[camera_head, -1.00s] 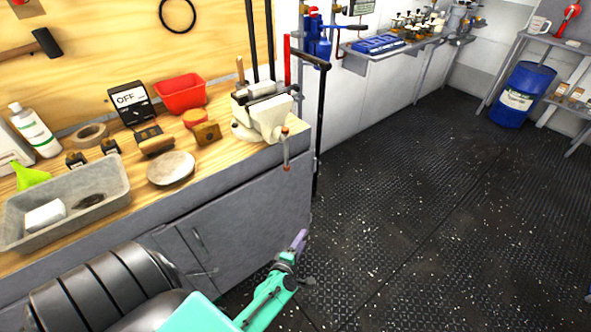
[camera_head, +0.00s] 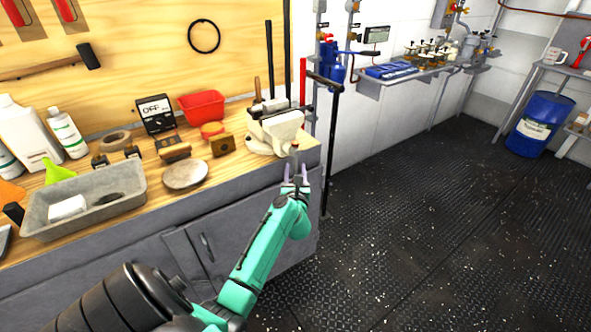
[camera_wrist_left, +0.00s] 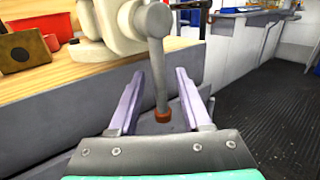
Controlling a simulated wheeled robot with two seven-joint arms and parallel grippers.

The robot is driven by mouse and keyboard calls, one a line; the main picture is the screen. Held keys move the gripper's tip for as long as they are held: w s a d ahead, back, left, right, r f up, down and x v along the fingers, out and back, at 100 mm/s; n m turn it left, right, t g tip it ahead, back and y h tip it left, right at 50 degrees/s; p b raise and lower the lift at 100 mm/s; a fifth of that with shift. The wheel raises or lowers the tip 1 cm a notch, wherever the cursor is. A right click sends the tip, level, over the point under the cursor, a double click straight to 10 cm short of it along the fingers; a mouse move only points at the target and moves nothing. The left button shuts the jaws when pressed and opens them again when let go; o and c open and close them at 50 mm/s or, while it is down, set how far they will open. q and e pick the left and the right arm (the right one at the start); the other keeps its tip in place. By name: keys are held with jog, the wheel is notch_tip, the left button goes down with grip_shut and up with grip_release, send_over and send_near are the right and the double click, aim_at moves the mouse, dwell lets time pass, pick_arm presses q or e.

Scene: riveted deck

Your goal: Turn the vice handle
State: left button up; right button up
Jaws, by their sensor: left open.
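The cream-white vice (camera_head: 274,130) is mounted at the right end of the wooden workbench (camera_head: 228,166). Its grey handle (camera_head: 295,160) hangs down at the bench's front corner. In the left wrist view the handle (camera_wrist_left: 158,68) is a nearly upright rod with a red-brown end knob (camera_wrist_left: 162,115). My left gripper (camera_head: 295,168) is open, with its lilac fingers pointing up at the handle. In the wrist view the handle's lower part lies between the two fingers, with gaps on both sides. My right gripper is not in view.
A red bin (camera_head: 202,106), a round disc (camera_head: 185,174) and a grey tray (camera_head: 40,218) with items stand on the bench. A dark upright pole (camera_head: 330,150) is just right of the vice. The black floor (camera_head: 430,230) is open to the right.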

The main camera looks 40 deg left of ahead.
pick_arm(q)
jog(key=shift+w+a, duration=0.3)
jog(key=shift+w, duration=0.05)
jog(key=shift+c, duration=0.2)
grip_shut()
dwell(1.0)
